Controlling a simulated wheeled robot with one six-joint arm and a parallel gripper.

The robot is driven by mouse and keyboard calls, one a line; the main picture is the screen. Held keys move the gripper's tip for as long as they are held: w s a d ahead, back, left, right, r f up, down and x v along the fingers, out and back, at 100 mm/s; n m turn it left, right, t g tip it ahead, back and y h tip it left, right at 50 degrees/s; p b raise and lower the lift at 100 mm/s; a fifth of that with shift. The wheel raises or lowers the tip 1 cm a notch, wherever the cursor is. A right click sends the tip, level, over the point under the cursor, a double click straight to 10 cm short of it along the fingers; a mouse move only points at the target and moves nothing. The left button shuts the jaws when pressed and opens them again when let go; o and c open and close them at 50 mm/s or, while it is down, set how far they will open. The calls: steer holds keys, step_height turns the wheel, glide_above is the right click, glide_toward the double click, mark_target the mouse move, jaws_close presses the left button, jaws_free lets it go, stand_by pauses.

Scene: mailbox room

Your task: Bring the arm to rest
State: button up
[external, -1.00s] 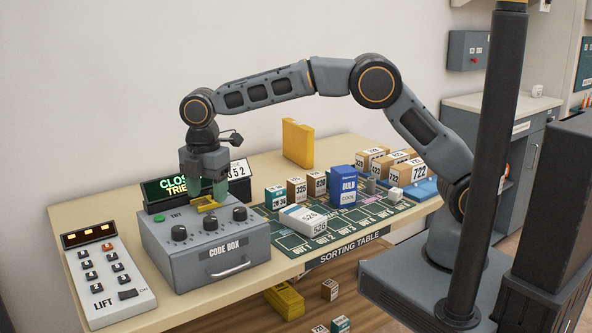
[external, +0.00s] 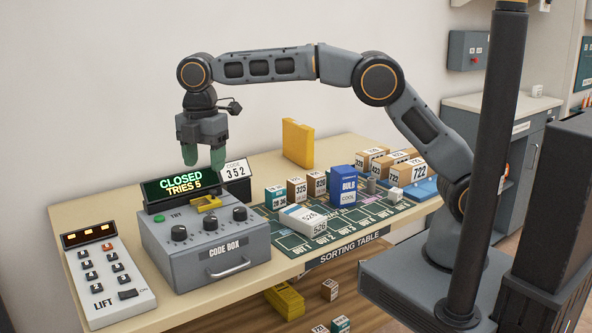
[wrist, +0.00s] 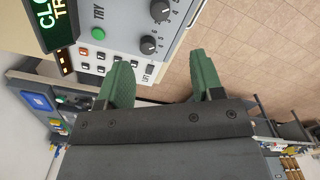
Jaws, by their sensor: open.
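My gripper (external: 204,158) has green fingers, which are apart with nothing between them. It hangs pointing down above the code box (external: 225,240), clear of it, just over the sign that reads CLOSED, TRIES 5 (external: 180,187). My arm arches over the sorting table (external: 350,238) from my base at the right. In the wrist view my gripper (wrist: 165,82) shows its fingers spread, with part of the code box (wrist: 125,25) above them. A yellow piece (external: 206,202) sits on top of the code box, below my gripper.
A lift panel (external: 108,272) stands left of the code box. A code card reading 352 (external: 236,171) is behind the box. A yellow package (external: 297,143) stands at the back.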

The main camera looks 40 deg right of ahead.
step_height(320, 180, down, 5)
steer(key=d+m, duration=0.2)
steer(key=m, duration=0.4)
steer(key=d+r+m, duration=0.1)
steer(key=d+m, duration=0.6)
steer(key=d, duration=0.8)
steer(key=s+d+m+t, duration=0.1)
steer(key=s+d+m, duration=0.2)
steer(key=d, duration=0.5)
steer(key=s+d+r+m+t, duration=0.1)
steer(key=s+d+m, duration=0.3)
steer(key=d, duration=0.5)
steer(key=s+d+r+m+t, duration=0.1)
steer(key=s+d+m+t, duration=0.1)
steer(key=d, duration=0.7)
steer(key=shift+s+m, duration=0.75)
steer(key=shift+m, duration=0.25)
steer(key=shift+r, duration=0.1)
steer(key=shift+c, duration=0.2)
